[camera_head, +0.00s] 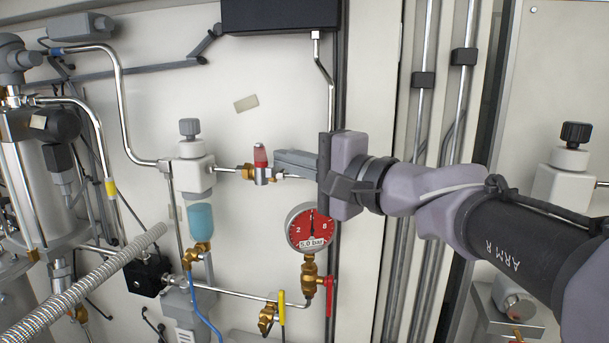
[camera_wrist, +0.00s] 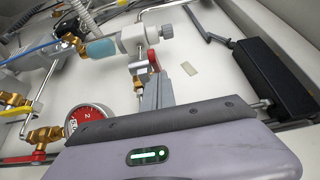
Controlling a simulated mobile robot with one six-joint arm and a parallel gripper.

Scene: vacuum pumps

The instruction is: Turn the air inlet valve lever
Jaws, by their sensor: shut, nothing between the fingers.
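A small valve (camera_head: 262,174) with a brass fitting sits on the horizontal pipe, with a red lever (camera_head: 260,155) standing up on it. No label shows that it is the air inlet valve. The red lever also shows in the wrist view (camera_wrist: 153,60), just beyond the fingertips. My gripper (camera_head: 277,160) is shut and empty, its grey fingers pointing left just right of the lever. In the wrist view my gripper (camera_wrist: 154,80) has its fingers together. I cannot tell whether the fingertips touch the lever.
A red pressure gauge (camera_head: 309,228) hangs below my fingers. Lower down are a red lever (camera_head: 329,296) and a yellow lever (camera_head: 281,306). A white regulator (camera_head: 195,168) with a blue bowl (camera_head: 200,222) is left. Bare panel lies above; a black box (camera_head: 281,15) is at the top.

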